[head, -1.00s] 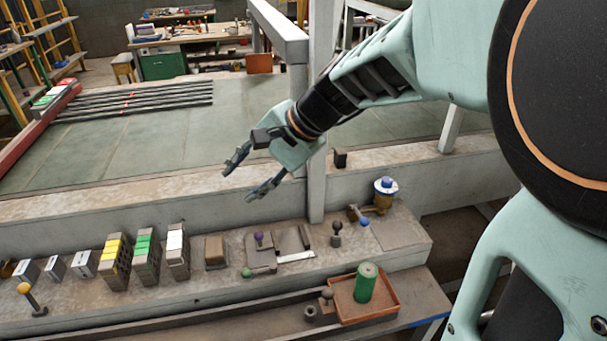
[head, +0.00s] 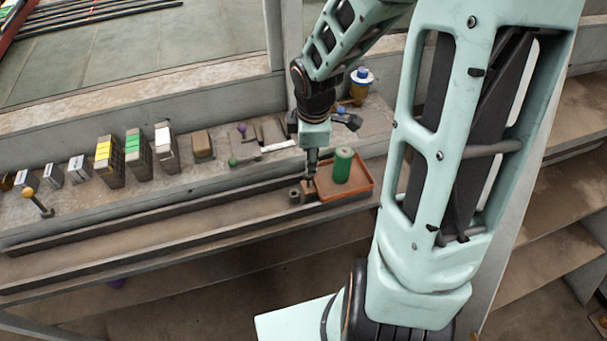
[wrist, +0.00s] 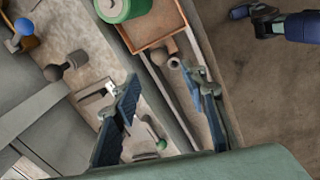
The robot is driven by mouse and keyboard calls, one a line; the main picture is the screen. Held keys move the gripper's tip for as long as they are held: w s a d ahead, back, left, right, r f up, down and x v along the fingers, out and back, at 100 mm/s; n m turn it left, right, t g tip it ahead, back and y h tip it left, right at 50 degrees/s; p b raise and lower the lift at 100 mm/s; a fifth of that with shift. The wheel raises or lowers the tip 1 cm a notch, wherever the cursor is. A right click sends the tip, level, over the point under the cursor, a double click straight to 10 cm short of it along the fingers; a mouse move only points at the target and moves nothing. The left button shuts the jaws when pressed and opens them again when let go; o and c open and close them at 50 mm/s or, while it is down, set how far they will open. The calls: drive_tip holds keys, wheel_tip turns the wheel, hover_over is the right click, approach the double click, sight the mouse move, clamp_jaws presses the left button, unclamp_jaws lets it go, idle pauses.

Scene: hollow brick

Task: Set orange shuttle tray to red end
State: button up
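The orange shuttle tray (head: 371,186) sits at the right part of a long grey rail channel (head: 190,220), with a green cylinder (head: 342,165) standing in it. In the wrist view the tray (wrist: 152,36) is at the top, with the cylinder (wrist: 122,8) partly cut off. A brown round knob (wrist: 168,47) is at the tray's near end, beside a small hollow grey piece (wrist: 174,63). My gripper (head: 310,182) points down at the tray's left end. In the wrist view its fingers (wrist: 163,82) are spread and empty, with the knob beyond the tips. No red end mark on the channel is visible.
Yellow (head: 108,160), green (head: 138,155) and white (head: 166,148) topped blocks stand on the ledge behind the channel. A yellow-knobbed lever (head: 38,203) is at left, and a blue-capped yellow fitting (head: 361,86) at back right. The channel left of the tray looks clear.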

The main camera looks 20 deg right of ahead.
drive_tip(key=f+b, duration=0.1)
drive_tip(key=f, duration=0.2)
drive_tip(key=w+f+b, duration=0.1)
drive_tip(key=f, duration=0.3)
drive_tip(key=w+f+b, duration=0.1)
drive_tip(key=f, duration=0.2)
drive_tip(key=shift+d+f, duration=0.15)
drive_tip(key=shift+f, duration=0.25)
drive_tip(key=shift+c, duration=0.5)
clamp_jaws()
